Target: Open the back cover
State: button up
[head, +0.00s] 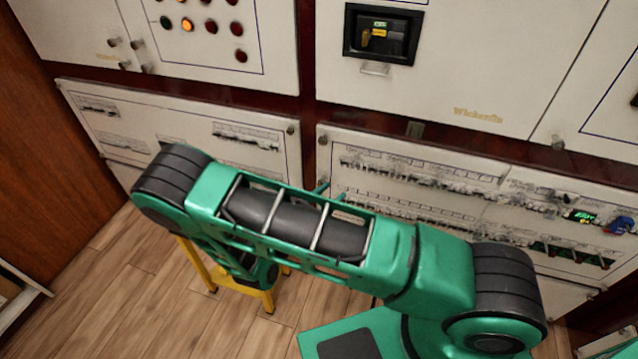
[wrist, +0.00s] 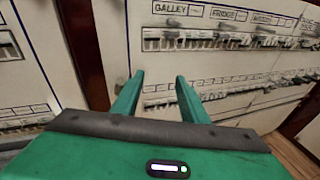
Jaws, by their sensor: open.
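My gripper shows in the wrist view (wrist: 160,80), with two green fingers apart and nothing between them. In the head view its fingertips (head: 331,191) just show past my arm, in front of the breaker panel (head: 480,172). That white panel carries rows of breakers and also fills the wrist view (wrist: 230,70), with labels such as GALLEY and FRIDGE. The fingers point at its lower left part; whether they touch it is unclear. No part is clearly marked as the back cover, so I cannot tell which piece it is. My arm hides part of the panels.
A black-framed recess (head: 382,34) with a yellow-marked switch is in the upper panel. A left panel (head: 118,112) has more breakers. Indicator lamps (head: 187,24) sit at upper left. A yellow stool-like frame (head: 255,291) stands below my arm. Wooden floor (head: 130,290) is open at lower left.

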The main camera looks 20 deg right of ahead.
aim_at(320, 185)
jog(key=a+f+n+t+y, duration=0.3)
jog(key=a+f+n+t, duration=0.2)
jog(key=a+n, duration=0.15)
jog(key=shift+n, duration=0.25)
jog(key=x, duration=1.1)
jog(key=shift+w+d, duration=0.1)
jog(key=shift+w, duration=0.1)
grip_shut()
